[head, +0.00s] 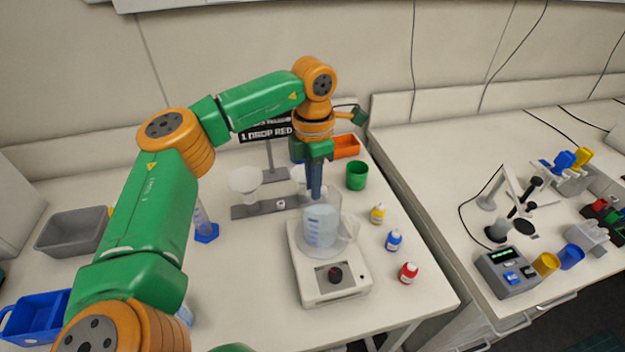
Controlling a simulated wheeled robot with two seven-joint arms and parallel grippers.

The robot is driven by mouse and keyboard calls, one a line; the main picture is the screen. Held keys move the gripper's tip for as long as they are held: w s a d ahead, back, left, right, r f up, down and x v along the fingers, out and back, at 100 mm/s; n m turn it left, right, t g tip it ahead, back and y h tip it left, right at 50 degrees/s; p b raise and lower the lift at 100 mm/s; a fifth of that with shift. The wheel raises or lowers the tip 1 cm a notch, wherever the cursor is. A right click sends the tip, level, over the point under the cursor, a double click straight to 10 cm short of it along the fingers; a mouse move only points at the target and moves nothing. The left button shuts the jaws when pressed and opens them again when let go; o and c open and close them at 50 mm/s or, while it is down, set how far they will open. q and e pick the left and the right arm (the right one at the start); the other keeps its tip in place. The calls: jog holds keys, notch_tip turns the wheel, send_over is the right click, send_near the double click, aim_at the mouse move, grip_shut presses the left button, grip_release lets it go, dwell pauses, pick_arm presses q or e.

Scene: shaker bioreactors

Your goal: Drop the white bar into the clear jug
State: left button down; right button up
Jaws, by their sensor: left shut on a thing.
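The clear jug (322,226) holds pale liquid and stands upright on a white stirrer plate (333,285) with a dark knob. My left gripper (316,194) points straight down at the jug's mouth, with its dark fingertips at about rim height. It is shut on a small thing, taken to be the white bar. The bar itself cannot be made out at this size, hidden by the fingers or lost against the jug. I cannot tell whether the fingertips are just above or just inside the rim. My right gripper is out of view.
Yellow (378,213), blue (393,240) and red (408,272) bottles stand right of the plate. Behind are a green cup (356,176), an orange tray (346,146), a sign (266,131) and a balance (250,209). A blue-based cylinder (205,229) stands left. The front right corner is clear.

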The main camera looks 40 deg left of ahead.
pick_arm(q)
jog(key=c, duration=1.2)
grip_release()
jog(key=shift+r, duration=0.1)
jog(key=o, duration=0.4)
jog(key=shift+s+a, duration=0.1)
jog(key=shift+s, duration=0.1)
jog(key=shift+o, duration=0.2)
jog(key=shift+s+a, duration=0.1)
jog(key=shift+r, duration=0.2)
notch_tip(320, 180, up, 7)
jog(key=shift+f+b, duration=0.1)
jog(key=shift+b, duration=0.5)
